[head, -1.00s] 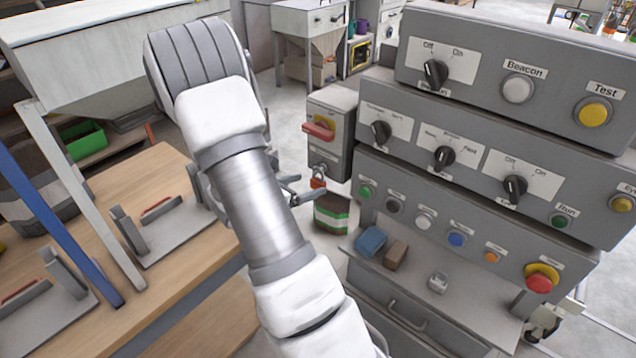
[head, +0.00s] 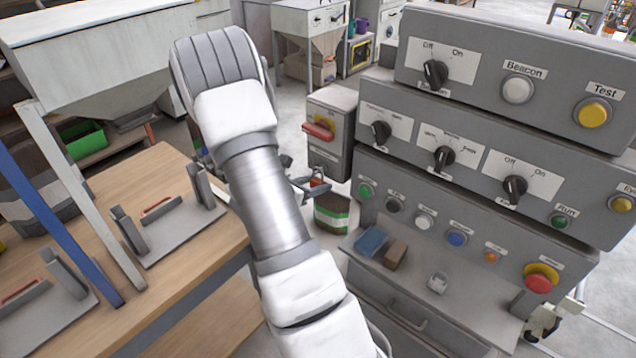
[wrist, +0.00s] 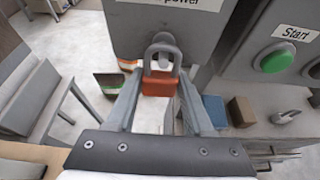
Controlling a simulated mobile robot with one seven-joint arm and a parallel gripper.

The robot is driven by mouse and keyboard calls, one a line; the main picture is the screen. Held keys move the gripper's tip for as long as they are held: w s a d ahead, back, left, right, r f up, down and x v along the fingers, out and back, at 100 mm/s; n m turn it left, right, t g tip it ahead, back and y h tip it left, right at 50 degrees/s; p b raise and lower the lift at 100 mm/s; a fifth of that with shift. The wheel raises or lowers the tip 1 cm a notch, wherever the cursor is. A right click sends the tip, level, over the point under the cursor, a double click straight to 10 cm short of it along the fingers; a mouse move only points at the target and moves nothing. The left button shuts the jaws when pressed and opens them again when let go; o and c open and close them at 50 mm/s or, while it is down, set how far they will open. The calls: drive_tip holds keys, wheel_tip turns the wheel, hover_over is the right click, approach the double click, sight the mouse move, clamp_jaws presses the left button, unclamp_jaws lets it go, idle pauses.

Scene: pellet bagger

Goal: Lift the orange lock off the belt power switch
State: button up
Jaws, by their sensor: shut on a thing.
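The orange lock (wrist: 158,84) is between my gripper's (wrist: 160,88) two fingertips in the wrist view, its grey shackle (wrist: 163,52) pointing up. My gripper is shut on the lock's body. The shackle is in front of the lower part of the belt power switch box (wrist: 195,30); whether it still passes through the ring there, I cannot tell. In the head view, the grey switch box (head: 330,150) has a red handle (head: 318,131). My gripper (head: 314,187) is just below the box, and only a small bit of the lock shows there.
The grey control panel (head: 480,205) with knobs and buttons stands close on the right. A blue block (head: 370,241) and a brown block (head: 396,255) lie on its ledge. A wooden workbench (head: 175,265) is on the left.

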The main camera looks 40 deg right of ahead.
drive_tip(key=shift+r, duration=0.2)
clamp_jaws()
drive_tip(key=shift+a+r, duration=0.1)
drive_tip(key=shift+a, duration=0.15)
drive_tip(key=s+a, duration=0.2)
drive_tip(key=a, duration=1.6)
drive_tip(key=w+a+r+n+t+y, duration=0.4)
drive_tip(key=w+a+r+n+t, duration=0.1)
drive_tip(key=a, duration=0.3)
drive_tip(key=w+a+r+n+t+y, duration=0.5)
drive_tip(key=w+a+n+t, duration=0.1)
drive_tip(key=a+n, duration=0.2)
drive_tip(key=shift+w+r+n+t+b, duration=0.2)
drive_tip(key=shift+w+n+t+b, duration=0.1)
drive_tip(key=shift+b, duration=0.15)
